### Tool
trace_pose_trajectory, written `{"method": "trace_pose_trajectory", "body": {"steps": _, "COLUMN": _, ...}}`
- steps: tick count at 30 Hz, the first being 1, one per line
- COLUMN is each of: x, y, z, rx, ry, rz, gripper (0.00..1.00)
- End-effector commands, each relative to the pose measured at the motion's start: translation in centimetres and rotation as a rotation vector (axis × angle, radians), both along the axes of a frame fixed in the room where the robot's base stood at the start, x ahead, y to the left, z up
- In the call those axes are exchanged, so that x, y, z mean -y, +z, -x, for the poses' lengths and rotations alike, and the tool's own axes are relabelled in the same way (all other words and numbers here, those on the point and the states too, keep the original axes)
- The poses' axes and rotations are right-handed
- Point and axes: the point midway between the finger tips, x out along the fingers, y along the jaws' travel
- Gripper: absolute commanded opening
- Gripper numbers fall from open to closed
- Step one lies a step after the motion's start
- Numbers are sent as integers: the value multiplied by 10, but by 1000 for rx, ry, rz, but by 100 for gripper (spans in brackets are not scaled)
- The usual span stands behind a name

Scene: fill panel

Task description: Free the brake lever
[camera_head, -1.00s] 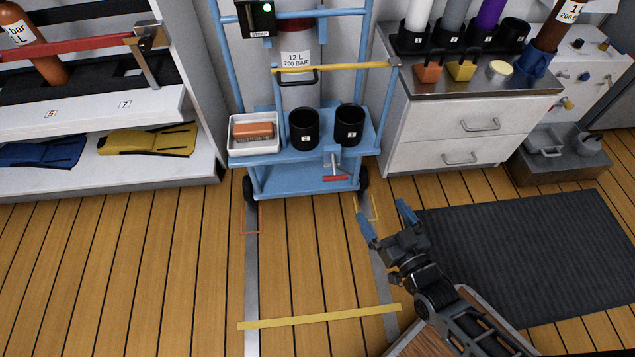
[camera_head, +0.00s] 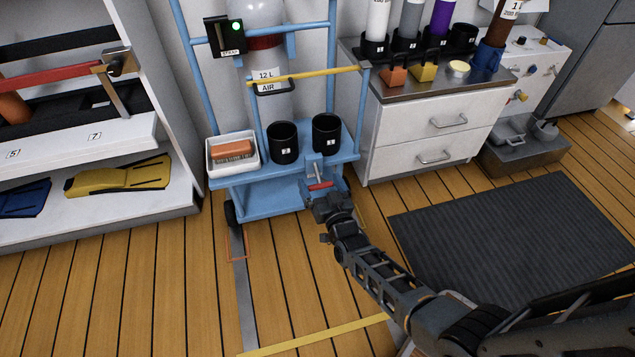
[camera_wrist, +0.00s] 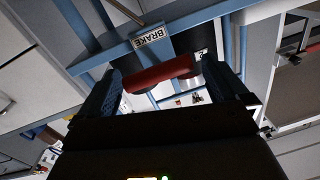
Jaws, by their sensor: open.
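The brake lever is a small red handle (camera_head: 320,185) on the front right of the blue trolley (camera_head: 272,203). In the wrist view the red handle (camera_wrist: 158,74) lies crosswise between my gripper's two blue fingers, below a plate reading BRAKE (camera_wrist: 149,37). My gripper (camera_head: 322,192) is open, with its fingers (camera_wrist: 170,88) at either end of the handle. I cannot tell whether the fingers touch it. In the head view the fingers are mostly hidden by the wrist.
The trolley holds a white tray (camera_head: 212,168) with an orange block and two black cups (camera_head: 283,143). A yellow bar (camera_head: 310,76) crosses above them. A drawer cabinet (camera_head: 400,140) stands to the right, with a dark mat (camera_head: 510,245) on the floor.

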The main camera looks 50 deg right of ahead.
Motion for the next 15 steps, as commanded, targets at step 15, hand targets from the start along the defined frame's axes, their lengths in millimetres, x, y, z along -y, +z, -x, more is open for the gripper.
{"method": "trace_pose_trajectory", "body": {"steps": 15, "x": 11, "y": 0, "z": -21, "rx": -2, "ry": 1, "rz": -1, "gripper": 100}}
